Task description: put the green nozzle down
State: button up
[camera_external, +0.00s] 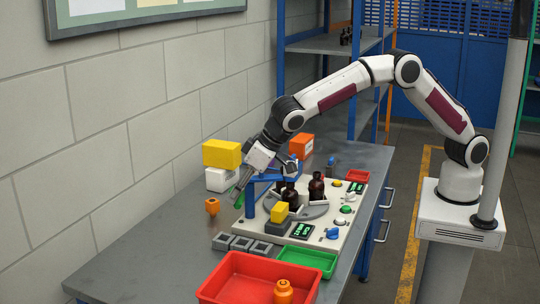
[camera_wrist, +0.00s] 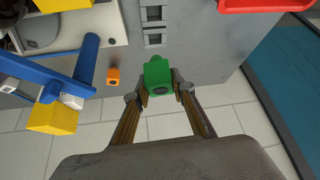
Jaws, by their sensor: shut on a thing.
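In the wrist view, the green nozzle (camera_wrist: 158,75) sits between the two fingers of my gripper (camera_wrist: 157,86). The fingers are shut on its sides, and a dark round opening faces the camera. In the external view, my gripper (camera_external: 239,190) points down on the wall side of the workbench, beside the blue frame.
An orange nozzle (camera_external: 212,206) stands near my gripper. The blue frame (camera_external: 265,178) and amber bottles (camera_external: 316,187) are close on the right. A red tray (camera_external: 215,288) and green tray (camera_external: 312,262) lie at the front. The bench's left front (camera_external: 150,262) is clear.

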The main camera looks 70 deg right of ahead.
jog(key=shift+s+a+f+n+y, duration=0.2)
jog(key=shift+s+f+n+y, duration=0.2)
jog(key=shift+s+f+n, duration=0.55)
jog(key=shift+w+a+r+n, duration=0.15)
jog(key=shift+a+n, duration=0.15)
jog(key=shift+n, duration=0.05)
send_over(235, 242)
jog(key=s, duration=0.2)
notch_tip(235, 242, down, 6)
jog(key=shift+d, duration=0.45)
jog(key=shift+f, duration=2)
jog(key=shift+f, duration=0.4)
jog(key=o, duration=1)
